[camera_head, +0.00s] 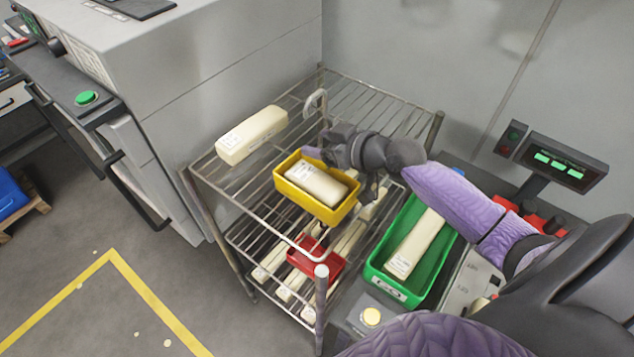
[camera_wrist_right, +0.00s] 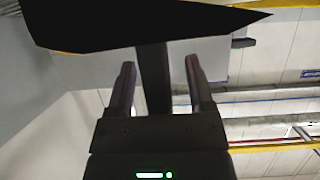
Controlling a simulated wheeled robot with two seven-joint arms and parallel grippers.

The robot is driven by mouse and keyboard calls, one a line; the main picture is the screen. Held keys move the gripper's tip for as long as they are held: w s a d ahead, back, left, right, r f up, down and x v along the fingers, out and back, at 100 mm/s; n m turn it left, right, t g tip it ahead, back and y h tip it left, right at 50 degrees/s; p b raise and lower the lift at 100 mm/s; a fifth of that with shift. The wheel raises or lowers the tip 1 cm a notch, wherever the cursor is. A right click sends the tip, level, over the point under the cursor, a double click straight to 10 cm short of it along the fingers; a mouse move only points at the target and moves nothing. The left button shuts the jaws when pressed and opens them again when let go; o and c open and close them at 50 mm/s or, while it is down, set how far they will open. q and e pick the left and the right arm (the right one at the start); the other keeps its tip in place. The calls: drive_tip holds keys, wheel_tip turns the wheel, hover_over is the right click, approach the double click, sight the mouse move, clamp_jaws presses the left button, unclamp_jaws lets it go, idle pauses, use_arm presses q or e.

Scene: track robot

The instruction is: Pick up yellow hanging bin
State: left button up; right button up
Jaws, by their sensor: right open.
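The yellow bin (camera_head: 298,203) rests on the upper level of a wire rack (camera_head: 222,192), with a cream block (camera_head: 318,184) lying inside it. My right gripper (camera_head: 316,152) is at the bin's back edge, with the hand just behind and above it. In the right wrist view, the two fingers of my right gripper (camera_wrist_right: 160,62) stand apart. A dark upright bar shows between them, and a large black shape with thin yellow edges fills the top; I cannot tell whether either finger touches the bin. My left gripper is not in view.
Another cream block (camera_head: 252,135) lies on the rack's left side. A red bin (camera_head: 316,262) and several blocks sit on the level below. A green bin (camera_head: 395,290) with a block stands to the right. A grey machine (camera_head: 215,75) borders the rack's left.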

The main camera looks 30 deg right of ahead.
clamp_jaws()
idle(1.4)
